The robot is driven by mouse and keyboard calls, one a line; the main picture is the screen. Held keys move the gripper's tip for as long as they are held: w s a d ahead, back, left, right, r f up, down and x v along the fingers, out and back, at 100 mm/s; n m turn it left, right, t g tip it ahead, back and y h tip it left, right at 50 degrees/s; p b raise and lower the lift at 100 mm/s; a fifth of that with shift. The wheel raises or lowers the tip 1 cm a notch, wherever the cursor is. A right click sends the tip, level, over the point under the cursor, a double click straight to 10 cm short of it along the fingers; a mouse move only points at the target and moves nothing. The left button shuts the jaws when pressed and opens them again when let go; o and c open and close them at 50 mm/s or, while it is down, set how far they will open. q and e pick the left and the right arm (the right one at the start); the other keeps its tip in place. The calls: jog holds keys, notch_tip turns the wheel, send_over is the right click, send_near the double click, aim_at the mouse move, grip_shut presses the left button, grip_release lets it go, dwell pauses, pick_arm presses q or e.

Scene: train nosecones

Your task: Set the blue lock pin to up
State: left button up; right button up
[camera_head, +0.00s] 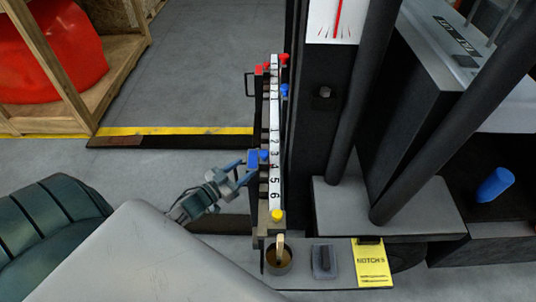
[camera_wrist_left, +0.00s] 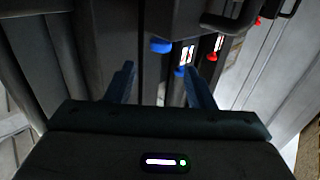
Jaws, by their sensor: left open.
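A dark upright rack with a white strip numbered up to 6 (camera_head: 275,150) stands at the centre of the head view. A blue piece (camera_head: 264,155) sits on it near number 3, and a blue knob (camera_head: 284,90) is higher up on its right side. I cannot tell for sure which is the lock pin. My left gripper (camera_head: 244,171) is open and empty, just left of the rack near the lower blue piece. In the left wrist view a blue knob (camera_wrist_left: 161,46) shows ahead, beyond and between the fingertips (camera_wrist_left: 163,78). My right gripper is out of view.
Red knobs (camera_head: 283,59) top the rack and a yellow knob (camera_head: 277,216) is at its foot.

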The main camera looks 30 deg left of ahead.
aim_at(263, 153)
pick_arm(q)
jog(key=x, duration=0.9)
jog(key=shift+w+p, duration=0.4)
jog(key=shift+w, duration=0.15)
grip_shut()
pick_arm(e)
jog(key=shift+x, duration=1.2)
